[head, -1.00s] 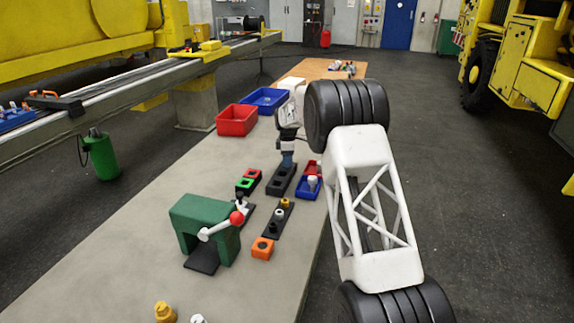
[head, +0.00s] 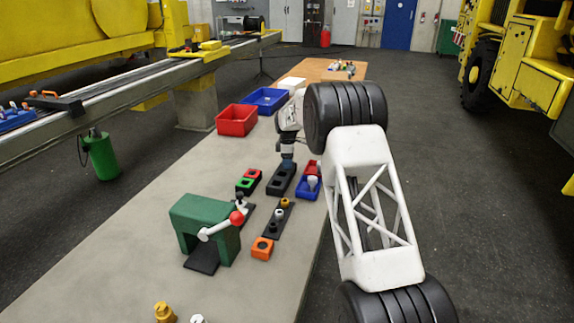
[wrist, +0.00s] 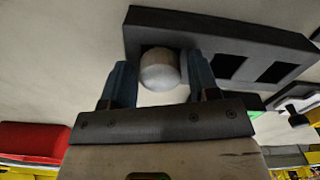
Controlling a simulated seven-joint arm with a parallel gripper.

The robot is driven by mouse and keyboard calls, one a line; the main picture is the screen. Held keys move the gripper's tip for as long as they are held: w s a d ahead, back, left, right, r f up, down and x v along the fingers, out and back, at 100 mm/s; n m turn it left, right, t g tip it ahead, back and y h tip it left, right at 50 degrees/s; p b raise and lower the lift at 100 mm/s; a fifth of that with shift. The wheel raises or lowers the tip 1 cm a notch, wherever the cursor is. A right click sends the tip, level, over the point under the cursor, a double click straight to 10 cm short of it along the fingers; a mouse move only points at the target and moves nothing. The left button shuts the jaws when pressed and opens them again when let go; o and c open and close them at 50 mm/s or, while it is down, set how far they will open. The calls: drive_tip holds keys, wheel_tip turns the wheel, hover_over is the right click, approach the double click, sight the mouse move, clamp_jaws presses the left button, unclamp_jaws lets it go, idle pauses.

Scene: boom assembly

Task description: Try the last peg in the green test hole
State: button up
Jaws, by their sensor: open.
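The green test block (head: 246,186), with a dark hole in its top, sits on the bench left of a long black block (head: 275,190). My gripper (head: 287,166) is at the far end of that black block. In the wrist view, my open gripper (wrist: 160,82) has its blue fingers on either side of a pale round-topped peg (wrist: 160,70). The peg stands at the end hole of the black block (wrist: 220,42); two other square holes there look empty. Its lower part is hidden, and finger contact is hard to tell. The green block is partly visible at right (wrist: 253,103).
A small blue tray (head: 305,195) holding a pale piece and a small red tray (head: 312,168) stand right of the black block. A black strip with pegs (head: 270,232), an orange block (head: 262,249) and a green lever press (head: 205,215) are nearer. Larger bins (head: 237,121) stand behind.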

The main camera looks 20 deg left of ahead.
drive_tip(key=c, duration=0.7)
drive_tip(key=shift+r, duration=3.15)
drive_tip(key=s+a+r, duration=0.1)
drive_tip(key=s+a, duration=0.3)
drive_tip(key=s, duration=0.1)
drive_tip(key=s+a+r, duration=0.1)
drive_tip(key=s+a, duration=0.3)
drive_tip(key=s, duration=0.2)
drive_tip(key=s+a+r, duration=0.1)
drive_tip(key=s+a, duration=0.3)
drive_tip(key=s, duration=0.2)
drive_tip(key=shift+s+r, duration=0.15)
drive_tip(key=shift+s, duration=0.1)
